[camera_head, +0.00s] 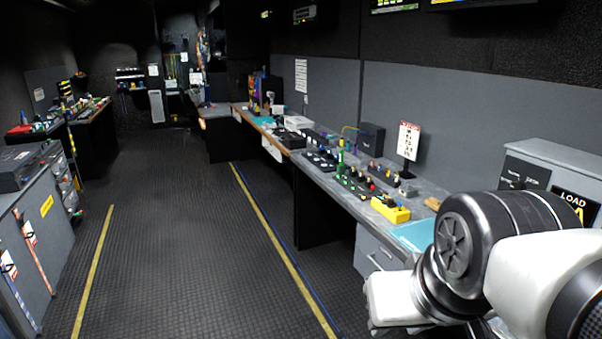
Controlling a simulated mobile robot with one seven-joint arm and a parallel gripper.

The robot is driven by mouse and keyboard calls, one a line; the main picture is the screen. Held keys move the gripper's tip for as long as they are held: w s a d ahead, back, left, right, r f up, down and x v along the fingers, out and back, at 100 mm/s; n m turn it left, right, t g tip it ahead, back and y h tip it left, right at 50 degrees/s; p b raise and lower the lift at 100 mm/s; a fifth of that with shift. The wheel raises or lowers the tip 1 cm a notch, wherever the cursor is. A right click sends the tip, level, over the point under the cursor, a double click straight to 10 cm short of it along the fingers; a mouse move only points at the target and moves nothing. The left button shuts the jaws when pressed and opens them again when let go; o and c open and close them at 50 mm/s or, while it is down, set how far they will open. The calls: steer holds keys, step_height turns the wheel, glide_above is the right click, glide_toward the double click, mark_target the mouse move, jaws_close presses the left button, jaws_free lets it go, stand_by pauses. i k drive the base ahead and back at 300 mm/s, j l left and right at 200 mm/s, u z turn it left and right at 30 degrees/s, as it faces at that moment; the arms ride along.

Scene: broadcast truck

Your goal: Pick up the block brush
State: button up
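No object shows clearly enough to be named the block brush. A small tan-brown piece (432,203) lies on the right-hand counter (325,178), just beyond my arm, and is partly covered by it. It may be the brush, but it is too small to tell. My white and black arm fills the lower right corner and hides part of the counter's near end. My gripper's fingers do not show.
A yellow box with knobs (390,210), a teal mat (412,235) and several control panels crowd the counter. A sign on a stand (408,145) rises behind them. A grey LOAD cabinet (550,165) stands at right. The floor aisle (180,240) is clear.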

mark_target(433, 204)
steer(key=i+j, duration=0.15)
steer(key=i, duration=0.6)
steer(key=i+j, duration=0.15)
steer(key=i, duration=0.6)
steer(key=i+j+z, duration=0.1)
steer(key=i+z, duration=0.35)
steer(key=i+j+z, duration=0.2)
steer(key=z, duration=0.25)
steer(key=i+j+z, duration=0.25)
steer(key=z, duration=0.2)
steer(key=i+j+z, duration=0.2)
steer(key=j+z, duration=0.25)
steer(key=i+j+z, duration=0.1)
steer(key=j+z, duration=0.35)
